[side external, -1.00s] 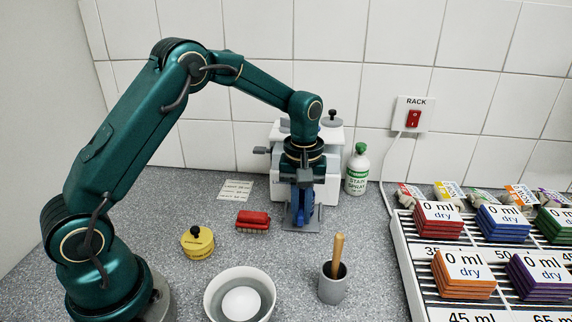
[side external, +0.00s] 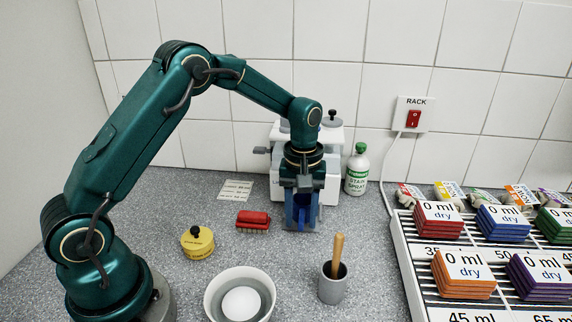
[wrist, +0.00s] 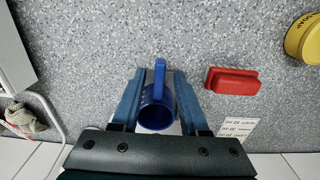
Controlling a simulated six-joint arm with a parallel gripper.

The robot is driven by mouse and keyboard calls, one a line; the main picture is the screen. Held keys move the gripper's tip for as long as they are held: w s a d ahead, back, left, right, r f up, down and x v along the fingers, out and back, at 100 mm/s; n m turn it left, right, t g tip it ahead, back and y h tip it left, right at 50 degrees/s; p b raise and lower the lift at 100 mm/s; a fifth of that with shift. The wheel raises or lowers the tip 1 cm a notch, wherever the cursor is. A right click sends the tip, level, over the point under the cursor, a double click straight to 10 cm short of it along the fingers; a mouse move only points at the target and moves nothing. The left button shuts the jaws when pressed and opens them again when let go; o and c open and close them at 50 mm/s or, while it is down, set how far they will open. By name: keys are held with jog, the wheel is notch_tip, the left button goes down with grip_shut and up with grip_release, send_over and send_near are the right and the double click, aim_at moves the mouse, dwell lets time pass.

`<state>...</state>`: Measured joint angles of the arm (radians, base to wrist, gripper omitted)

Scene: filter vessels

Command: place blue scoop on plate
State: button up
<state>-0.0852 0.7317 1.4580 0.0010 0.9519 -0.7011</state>
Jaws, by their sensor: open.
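The blue scoop (wrist: 157,112) stands between my fingers in the wrist view, its handle pointing up the picture. It also shows in the side view (side external: 301,213), partly hidden by the fingers. The small grey plate (wrist: 174,82) lies under the scoop and is mostly covered by it and the fingers. My gripper (side external: 301,222) is open, low over the plate, with a finger on either side of the scoop. In the wrist view there are gaps between the scoop and both fingers.
A mortar and pestle (side external: 333,282) and a white bowl (side external: 209,296) stand in front.

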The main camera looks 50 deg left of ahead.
aim_at(301, 215)
notch_tip(301, 215, up, 11)
jog(key=s+d+r+m+t, duration=0.2)
jog(key=s+r+m+t, duration=0.15)
jog(key=s+r, duration=0.35)
jog(key=s+f+m+t, duration=0.1)
jog(key=s+f+m, duration=0.1)
jog(key=s, duration=0.3)
jog(key=s+d+f+m+t, duration=0.1)
jog(key=s+f+m, duration=0.1)
jog(key=s, duration=0.4)
jog(key=shift+s+f+m, duration=0.2)
jog(key=shift+m, duration=0.55)
